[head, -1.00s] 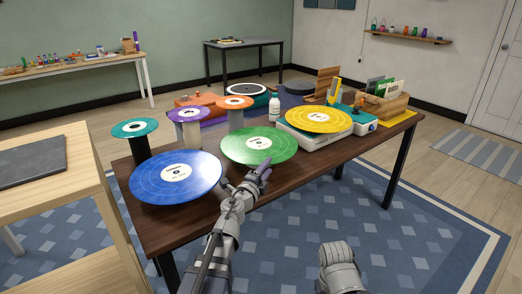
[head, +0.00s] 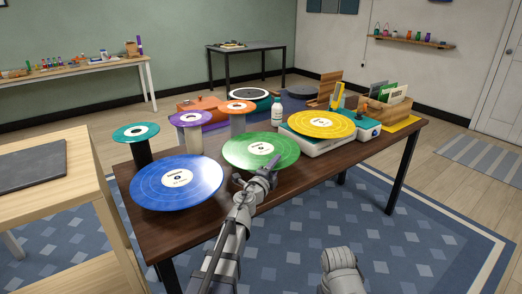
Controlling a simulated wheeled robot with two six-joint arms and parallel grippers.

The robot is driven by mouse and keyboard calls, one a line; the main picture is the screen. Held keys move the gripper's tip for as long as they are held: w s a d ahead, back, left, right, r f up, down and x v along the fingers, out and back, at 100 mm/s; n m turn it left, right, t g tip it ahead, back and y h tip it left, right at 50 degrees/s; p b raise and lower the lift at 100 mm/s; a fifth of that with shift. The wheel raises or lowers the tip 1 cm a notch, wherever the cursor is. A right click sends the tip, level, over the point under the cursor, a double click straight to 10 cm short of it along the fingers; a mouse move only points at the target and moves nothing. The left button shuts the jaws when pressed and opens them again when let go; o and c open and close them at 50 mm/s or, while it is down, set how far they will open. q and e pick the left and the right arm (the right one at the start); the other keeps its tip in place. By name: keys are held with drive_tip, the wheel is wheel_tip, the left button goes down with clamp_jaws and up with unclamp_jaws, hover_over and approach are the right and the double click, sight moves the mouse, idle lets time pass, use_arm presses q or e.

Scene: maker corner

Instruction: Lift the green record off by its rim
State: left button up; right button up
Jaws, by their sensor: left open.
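The green record (head: 240,152) with a cream label lies flat and raised above the middle of the dark brown table; what bears it is hidden underneath. My left gripper (head: 262,170) is open at the record's near right rim. The rim appears to be at or between its fingers, but I cannot tell whether they touch it. Of my right arm only a grey link shows at the bottom, and its gripper is out of view.
A blue record (head: 150,190) is close on the left and a yellow record (head: 312,121) lies on a white player on the right. Smaller teal (head: 122,130), purple (head: 180,118) and orange (head: 228,106) discs stand on posts behind. A white bottle (head: 277,118) stands behind the green record. The table's front right (head: 325,165) is clear.

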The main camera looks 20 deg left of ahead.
use_arm(q)
drive_tip(key=w, duration=0.2)
drive_tip(key=shift+w+d, duration=0.25)
drive_tip(key=shift+w, duration=0.1)
drive_tip(key=shift+s, duration=0.1)
clamp_jaws()
idle(0.9)
